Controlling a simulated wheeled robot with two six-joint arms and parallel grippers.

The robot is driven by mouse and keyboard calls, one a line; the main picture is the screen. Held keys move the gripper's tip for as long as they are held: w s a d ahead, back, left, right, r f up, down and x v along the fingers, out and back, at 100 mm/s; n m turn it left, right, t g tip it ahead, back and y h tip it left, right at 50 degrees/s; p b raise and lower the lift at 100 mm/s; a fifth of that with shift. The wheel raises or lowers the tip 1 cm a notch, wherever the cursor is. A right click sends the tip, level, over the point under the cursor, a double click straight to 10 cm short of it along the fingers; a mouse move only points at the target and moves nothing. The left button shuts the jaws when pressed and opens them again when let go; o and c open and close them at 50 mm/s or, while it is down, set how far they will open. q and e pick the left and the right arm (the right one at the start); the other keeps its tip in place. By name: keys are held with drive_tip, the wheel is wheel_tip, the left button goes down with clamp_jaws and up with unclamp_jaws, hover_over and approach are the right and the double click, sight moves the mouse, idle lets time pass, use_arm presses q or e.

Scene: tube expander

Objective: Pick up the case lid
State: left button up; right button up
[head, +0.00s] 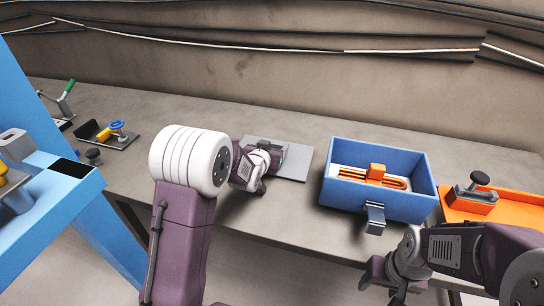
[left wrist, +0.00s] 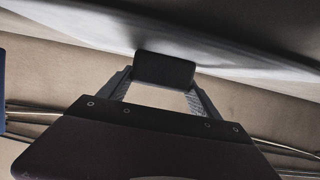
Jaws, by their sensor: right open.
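The grey case lid (head: 292,166) is a flat plate on the workbench near the middle in the head view. My left gripper (head: 268,160) is over the lid. Its two fingers (left wrist: 163,92) lie flush on both sides of the handle and appear shut on it. My arm partly hides the lid in the head view. My right gripper (head: 382,290) is open and empty at the lower right, in front of the bench edge.
A blue open case (head: 427,205) with an orange and white insert stands right of the lid. An orange tray (head: 520,206) with a clamp-like tool (head: 478,190) is further right. Small tools (head: 118,135) stand at the left of the bench. A wall with cables runs behind.

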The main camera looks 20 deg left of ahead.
sight(272, 145)
use_arm(q)
drive_tip(key=c, duration=0.7)
drive_tip(key=shift+o, duration=0.2)
wheel_tip(272, 145, up, 10)
drive_tip(key=shift+r+p, duration=0.1)
drive_tip(key=shift+p, duration=0.95)
